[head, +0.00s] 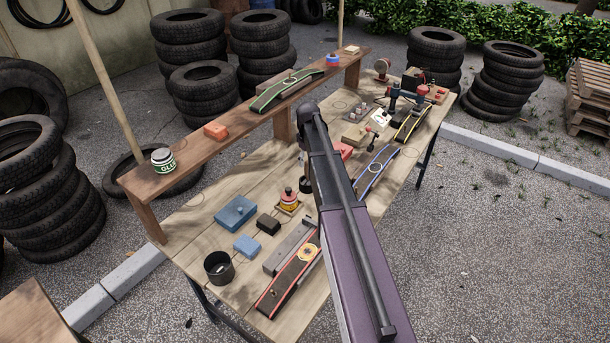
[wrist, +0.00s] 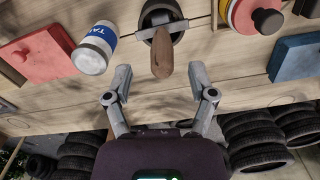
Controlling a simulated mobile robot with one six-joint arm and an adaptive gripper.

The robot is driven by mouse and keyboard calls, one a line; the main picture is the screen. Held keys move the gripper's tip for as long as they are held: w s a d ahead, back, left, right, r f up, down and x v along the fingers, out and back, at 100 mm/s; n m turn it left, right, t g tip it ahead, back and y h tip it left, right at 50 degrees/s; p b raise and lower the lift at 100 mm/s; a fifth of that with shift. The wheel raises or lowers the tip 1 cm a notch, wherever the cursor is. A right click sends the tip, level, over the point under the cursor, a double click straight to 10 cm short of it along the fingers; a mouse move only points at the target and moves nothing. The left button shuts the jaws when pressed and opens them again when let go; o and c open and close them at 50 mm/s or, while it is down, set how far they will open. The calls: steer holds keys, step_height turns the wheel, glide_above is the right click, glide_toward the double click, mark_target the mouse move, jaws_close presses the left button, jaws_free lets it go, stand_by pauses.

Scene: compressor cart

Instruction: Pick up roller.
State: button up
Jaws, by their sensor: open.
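The roller (wrist: 162,62) shows in the wrist view at the top middle. It has a brown wooden handle, pointing toward me, and a metal bracket at a dark round part. My gripper (wrist: 160,80) is open, its two grey fingers spread to the left and right of the handle's near end. No contact shows, and nothing is held. In the head view my arm covers most of the area around my gripper, and I cannot make out the roller clearly there.
In the wrist view a white and blue can (wrist: 96,50) stands close left, with a red box (wrist: 38,54) beyond. A red-yellow pot with a black knob (wrist: 266,18) and a blue box (wrist: 297,58) are right. A raised shelf (head: 190,160) runs along the workbench (head: 196,222).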

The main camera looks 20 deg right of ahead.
mark_target(308, 179)
steer(key=shift+s+a+f+b, duration=0.1)
steer(key=shift+s+f+b, duration=0.05)
steer(key=shift+f+b, duration=2.2)
jaws_close()
